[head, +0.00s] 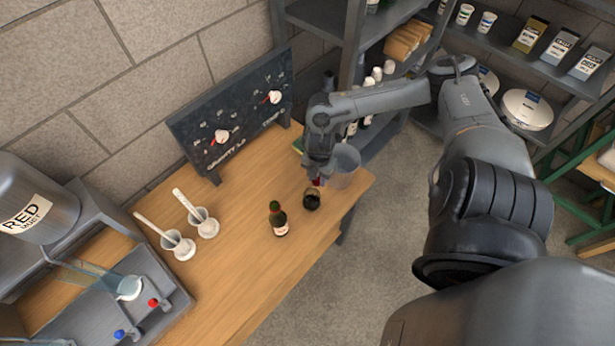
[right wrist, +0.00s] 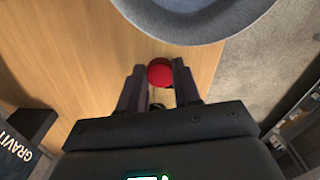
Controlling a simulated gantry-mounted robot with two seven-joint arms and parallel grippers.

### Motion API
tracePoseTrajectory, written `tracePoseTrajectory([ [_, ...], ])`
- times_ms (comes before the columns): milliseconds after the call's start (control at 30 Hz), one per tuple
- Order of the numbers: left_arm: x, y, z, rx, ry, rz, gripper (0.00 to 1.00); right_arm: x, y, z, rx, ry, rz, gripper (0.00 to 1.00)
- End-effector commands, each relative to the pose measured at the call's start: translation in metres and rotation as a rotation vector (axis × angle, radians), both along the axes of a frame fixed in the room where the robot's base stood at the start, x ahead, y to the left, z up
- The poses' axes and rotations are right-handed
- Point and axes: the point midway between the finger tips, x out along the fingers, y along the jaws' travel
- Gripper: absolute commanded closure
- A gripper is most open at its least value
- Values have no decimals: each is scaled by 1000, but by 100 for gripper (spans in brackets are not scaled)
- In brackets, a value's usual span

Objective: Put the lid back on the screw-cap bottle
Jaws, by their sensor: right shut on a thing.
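A small green bottle (head: 278,220) with a pale and red label stands upright on the wooden table; its neck is too small to tell whether it is bare. My right gripper (head: 317,178) is right of and behind this bottle, apart from it. It is shut on a red lid (right wrist: 160,73), which shows between the fingertips in the right wrist view; only a bit of red shows in the head view. A dark, rounded glass vessel (head: 311,201) stands just below the gripper in the picture; I cannot tell the height between them. My left gripper is not in view.
A dark board (head: 235,118) stands along the wall. The table front is clear.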

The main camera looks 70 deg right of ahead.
Motion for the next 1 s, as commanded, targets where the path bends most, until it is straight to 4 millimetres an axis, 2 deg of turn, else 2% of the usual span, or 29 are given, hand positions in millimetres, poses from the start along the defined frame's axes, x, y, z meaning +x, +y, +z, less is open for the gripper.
tracePoseTrajectory([
  [100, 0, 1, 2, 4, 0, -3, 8, -11, -1, 7, -1, 4, 4, 95],
  [400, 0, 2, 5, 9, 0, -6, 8, -27, -5, 16, -1, 2, 1, 95],
  [1000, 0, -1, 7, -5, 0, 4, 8, -31, -5, 19, 1, 1, 1, 95],
])
